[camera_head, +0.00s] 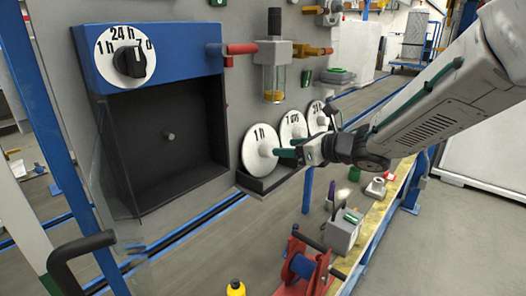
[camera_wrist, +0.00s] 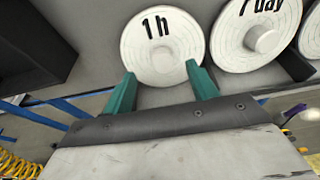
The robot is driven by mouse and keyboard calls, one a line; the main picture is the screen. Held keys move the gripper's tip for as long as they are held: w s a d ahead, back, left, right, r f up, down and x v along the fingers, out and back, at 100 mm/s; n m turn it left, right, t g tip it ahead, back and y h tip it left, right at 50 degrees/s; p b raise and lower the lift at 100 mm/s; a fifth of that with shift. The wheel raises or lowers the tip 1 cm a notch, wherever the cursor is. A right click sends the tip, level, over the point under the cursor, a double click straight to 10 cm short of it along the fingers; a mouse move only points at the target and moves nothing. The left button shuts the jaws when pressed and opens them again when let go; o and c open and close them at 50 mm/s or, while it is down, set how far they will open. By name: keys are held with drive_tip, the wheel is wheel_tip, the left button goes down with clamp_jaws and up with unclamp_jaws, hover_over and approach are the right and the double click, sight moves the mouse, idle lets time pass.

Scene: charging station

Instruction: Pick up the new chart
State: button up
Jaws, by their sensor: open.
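Several white disc charts stand in a row in a dark holder on the wall panel. The 1 h chart (camera_head: 255,163) is nearest, with the 7 day chart (camera_head: 291,126) and a third chart (camera_head: 317,117) to its right. My gripper (camera_head: 283,147) is open and empty in front of the 1 h chart. In the wrist view, the green fingers of my gripper (camera_wrist: 160,70) flank the lower part of the 1 h chart (camera_wrist: 140,42), near its raised hub (camera_wrist: 163,58). Whether they touch it I cannot tell. The 7 day chart (camera_wrist: 235,35) stands beside it.
A blue-topped recorder box (camera_head: 150,40) with a dial (camera_head: 128,62) hangs left of the charts; a bare peg (camera_head: 170,136) shows inside its dark recess. A red-handled valve (camera_head: 240,49) is above. A workbench (camera_head: 375,222) with tools and a red reel (camera_head: 303,268) stands below.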

sight(272, 147)
drive_tip(key=x, duration=0.7)
drive_tip(key=shift+w+a+f, duration=0.1)
drive_tip(key=shift+w+f, duration=0.1)
drive_tip(key=c, duration=1.1)
drive_tip(key=shift+s+d+r, duration=1.9)
drive_tip(key=shift+r, duration=0.25)
drive_tip(key=shift+s+d+r, duration=1.9)
drive_tip(key=shift+d+r, duration=0.05)
drive_tip(key=shift+r, duration=0.25)
drive_tip(key=shift+s+d+r, duration=1.85)
drive_tip(key=shift+d+r, duration=0.05)
drive_tip(key=shift+r, duration=0.25)
